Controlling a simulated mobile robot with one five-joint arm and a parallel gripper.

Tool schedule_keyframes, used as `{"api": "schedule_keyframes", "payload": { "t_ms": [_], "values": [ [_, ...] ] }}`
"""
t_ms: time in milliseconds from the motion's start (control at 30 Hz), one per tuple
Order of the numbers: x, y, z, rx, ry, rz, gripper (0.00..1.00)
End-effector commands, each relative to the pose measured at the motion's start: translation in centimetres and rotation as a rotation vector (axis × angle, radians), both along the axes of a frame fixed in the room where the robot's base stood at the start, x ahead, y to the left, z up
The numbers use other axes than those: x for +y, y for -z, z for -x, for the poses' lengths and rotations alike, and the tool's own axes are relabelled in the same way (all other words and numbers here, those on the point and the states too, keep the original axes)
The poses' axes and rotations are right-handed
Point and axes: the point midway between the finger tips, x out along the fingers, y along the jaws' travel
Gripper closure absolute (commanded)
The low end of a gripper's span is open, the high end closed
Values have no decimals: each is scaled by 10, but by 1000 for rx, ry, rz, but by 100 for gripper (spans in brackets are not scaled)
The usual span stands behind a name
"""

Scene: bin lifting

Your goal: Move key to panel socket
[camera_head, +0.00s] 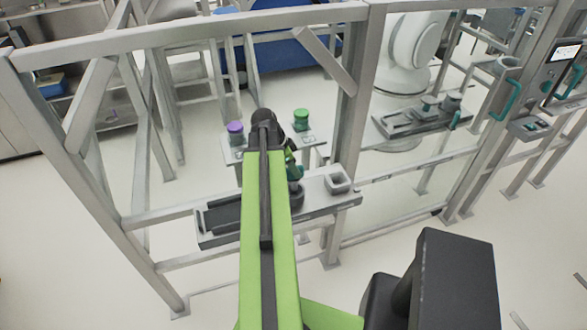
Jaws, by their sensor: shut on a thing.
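My green arm reaches forward, and my dark gripper (291,168) is at its far end, over the shelf on the frame. It is shut on a small teal piece, which I take for the key (296,172); my arm hides much of both. The control panel (562,62) with a lit screen is on the frame at the far right, well away from the gripper. A small grey box (528,128) with a teal mark sits below the panel. I cannot tell which part is the socket.
The grey shelf (325,203) carries a square grey cup (338,180). Behind it stand a purple-topped jar (235,133) and a green-topped jar (302,120). Metal posts (350,130) and rails enclose a white robot (415,45). A teal door handle (504,100) is at right. Open floor lies in front.

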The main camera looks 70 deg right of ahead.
Motion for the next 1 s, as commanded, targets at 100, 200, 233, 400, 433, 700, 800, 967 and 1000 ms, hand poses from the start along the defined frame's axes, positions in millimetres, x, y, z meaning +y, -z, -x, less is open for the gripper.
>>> {"api": "schedule_keyframes", "payload": {
  "t_ms": [100,200,233,400,433,700,800,967,1000],
  "values": [
    [0,0,0,0,0,0,100],
    [0,0,0,0,0,0,100],
    [0,0,0,0,-1,0,100],
    [0,2,-1,0,-1,0,100],
    [0,3,-1,0,-1,0,100],
    [1,7,-2,0,-2,0,100],
    [0,7,-2,0,-2,0,100],
    [0,7,-2,0,-2,0,100],
    [0,7,-2,0,-2,0,100]
  ]
}}
